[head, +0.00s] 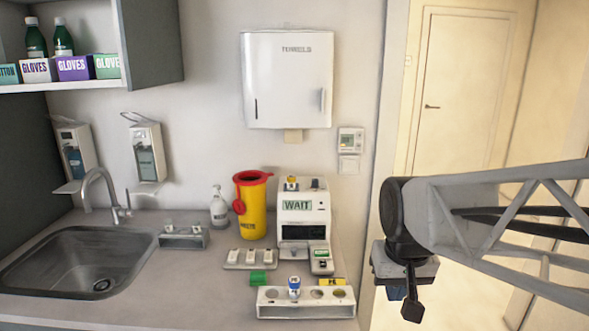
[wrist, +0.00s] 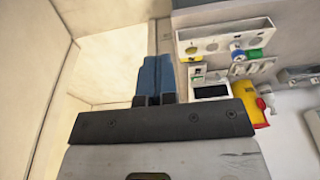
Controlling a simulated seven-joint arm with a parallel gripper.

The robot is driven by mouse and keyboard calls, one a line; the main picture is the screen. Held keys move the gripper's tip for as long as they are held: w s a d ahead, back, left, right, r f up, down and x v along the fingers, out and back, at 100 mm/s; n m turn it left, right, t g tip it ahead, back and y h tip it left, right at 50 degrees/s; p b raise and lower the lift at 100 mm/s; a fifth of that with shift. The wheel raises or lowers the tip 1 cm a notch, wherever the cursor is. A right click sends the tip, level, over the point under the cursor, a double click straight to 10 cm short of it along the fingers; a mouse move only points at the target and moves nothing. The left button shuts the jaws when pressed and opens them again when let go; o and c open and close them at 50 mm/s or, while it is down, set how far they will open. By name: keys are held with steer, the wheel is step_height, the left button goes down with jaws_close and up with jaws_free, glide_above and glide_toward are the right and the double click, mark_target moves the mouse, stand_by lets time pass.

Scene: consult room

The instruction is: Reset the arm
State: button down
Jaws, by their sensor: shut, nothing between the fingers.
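My arm reaches in from the right in the head view, and my gripper (head: 398,293) hangs off the right end of the counter, in front of the doorway. In the wrist view the blue fingers of my gripper (wrist: 153,75) are together, with nothing between them. The gripper is apart from the counter and from everything on it.
The counter (head: 190,290) holds a white rack (head: 272,311) with one blue-and-white capped item, a device (head: 303,222) reading WAIT, a yellow sharps bin (head: 252,212), a pump bottle (head: 218,207) and a sink (head: 75,262). Space around my gripper by the doorway is clear.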

steer(key=s+d+f, duration=0.1)
steer(key=s+f, duration=0.1)
steer(key=s, duration=0.8)
steer(key=shift+f+t, duration=0.2)
steer(key=shift+t, duration=0.1)
